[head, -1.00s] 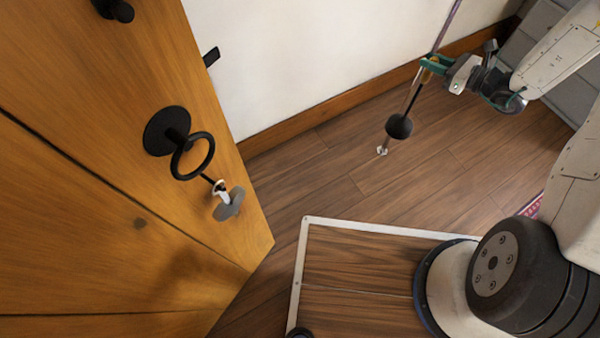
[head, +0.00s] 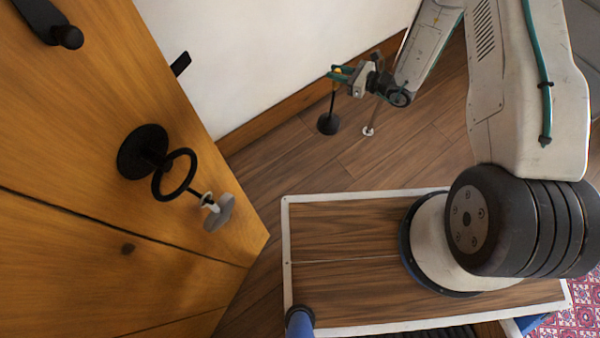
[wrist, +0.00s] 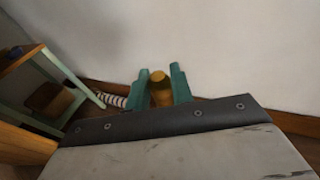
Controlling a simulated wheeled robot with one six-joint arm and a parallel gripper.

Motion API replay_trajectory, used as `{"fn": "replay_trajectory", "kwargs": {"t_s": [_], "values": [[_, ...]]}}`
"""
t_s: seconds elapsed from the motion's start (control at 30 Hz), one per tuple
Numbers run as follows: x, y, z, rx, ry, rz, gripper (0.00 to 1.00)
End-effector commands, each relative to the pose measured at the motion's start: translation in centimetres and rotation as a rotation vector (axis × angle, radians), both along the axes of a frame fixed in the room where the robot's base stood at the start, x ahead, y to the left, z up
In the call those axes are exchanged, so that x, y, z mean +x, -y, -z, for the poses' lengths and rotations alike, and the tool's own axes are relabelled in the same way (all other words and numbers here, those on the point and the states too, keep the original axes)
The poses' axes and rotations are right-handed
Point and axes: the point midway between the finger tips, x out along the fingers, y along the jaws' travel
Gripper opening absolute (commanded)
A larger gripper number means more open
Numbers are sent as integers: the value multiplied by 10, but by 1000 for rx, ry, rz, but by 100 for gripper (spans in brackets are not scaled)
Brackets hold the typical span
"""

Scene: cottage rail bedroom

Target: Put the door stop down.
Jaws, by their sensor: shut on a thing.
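The door stop is a black, cone-shaped weight (head: 328,124) on a thin dark rod with a brass-yellow knob at the top. My gripper (head: 339,74) has teal fingers and is shut on the top of the door stop. The door stop hangs close to upright below the fingers, over the wooden floor near the wall. I cannot tell whether its base touches the floor. In the wrist view, the brass knob (wrist: 161,88) sits between the two teal fingers. The rod and weight are hidden there.
A wooden door (head: 120,190) with a black ring handle and a key stands at left. A thin pole's pale foot (head: 368,131) is right of the door stop. A wooden skirting board (head: 270,118) runs behind. A green-framed wooden stand (wrist: 62,85) shows at left in the wrist view.

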Motion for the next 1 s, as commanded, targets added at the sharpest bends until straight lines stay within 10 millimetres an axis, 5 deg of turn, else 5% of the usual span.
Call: {"fn": "replay_trajectory", "kwargs": {"t_s": [0.5,0.8,1.0], "values": [[-99,-90,165,3,-3,-36,0],[-179,-114,245,1,-2,-47,0],[-224,-118,280,2,0,-54,0]]}}
